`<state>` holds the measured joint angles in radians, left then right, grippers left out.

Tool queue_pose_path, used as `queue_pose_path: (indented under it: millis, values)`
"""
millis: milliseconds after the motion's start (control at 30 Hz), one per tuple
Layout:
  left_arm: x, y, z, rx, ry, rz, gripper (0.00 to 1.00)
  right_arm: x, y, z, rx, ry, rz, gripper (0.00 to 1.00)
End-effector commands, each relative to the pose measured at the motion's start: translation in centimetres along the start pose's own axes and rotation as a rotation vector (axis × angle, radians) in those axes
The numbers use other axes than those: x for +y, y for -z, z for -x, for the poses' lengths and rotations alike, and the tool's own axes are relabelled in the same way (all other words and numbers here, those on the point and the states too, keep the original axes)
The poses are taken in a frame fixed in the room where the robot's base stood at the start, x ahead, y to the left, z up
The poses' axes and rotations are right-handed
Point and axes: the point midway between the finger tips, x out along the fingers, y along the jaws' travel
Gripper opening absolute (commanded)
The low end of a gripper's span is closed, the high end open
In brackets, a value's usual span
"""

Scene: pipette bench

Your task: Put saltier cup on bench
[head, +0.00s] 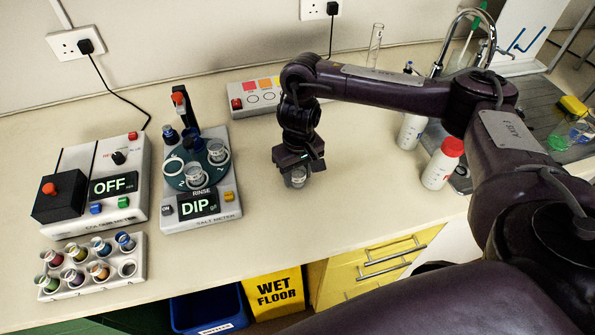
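My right gripper (298,168) points down over the bench (340,210), to the right of the salt meter. It is shut on a small clear cup (298,179), whose lower part shows below the fingers. The cup is upright and at or just above the bench top; I cannot tell if it touches. The salt meter (225,212) reads "DIP". Its dark green turntable (174,175) carries clear cups, one at the front (193,174) and one at the right (217,152). My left gripper is not in view.
A colour meter (130,205) reading "OFF" stands at left, behind a rack (133,286) of coloured vials. A panel (236,92) with coloured squares lies behind. Bottles (442,165) and a sink are right. Bench around the held cup is clear; its front edge is nearby.

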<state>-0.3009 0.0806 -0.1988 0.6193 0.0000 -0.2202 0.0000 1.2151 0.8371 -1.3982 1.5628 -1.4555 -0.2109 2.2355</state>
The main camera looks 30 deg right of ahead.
Motion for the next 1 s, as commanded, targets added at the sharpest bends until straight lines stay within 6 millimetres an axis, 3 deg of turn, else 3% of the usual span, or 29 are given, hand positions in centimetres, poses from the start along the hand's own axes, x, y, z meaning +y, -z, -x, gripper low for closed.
queue_pose_path:
  millis: [33,133,467,567,1000]
  values:
    - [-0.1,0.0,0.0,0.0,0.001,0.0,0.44,0.0,0.0,0.1,0.001,0.0,0.0,0.47]
    - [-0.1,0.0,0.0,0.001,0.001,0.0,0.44,0.0,0.0,0.1,0.001,0.0,0.0,0.59]
    - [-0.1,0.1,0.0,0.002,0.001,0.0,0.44,0.0,0.1,0.4,0.002,0.0,0.0,0.59]
    - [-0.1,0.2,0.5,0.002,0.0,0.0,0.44,0.0,0.2,1.6,0.005,-0.001,0.001,0.59]
    - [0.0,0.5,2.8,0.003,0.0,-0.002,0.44,0.0,0.2,9.9,0.007,-0.001,0.001,0.59]
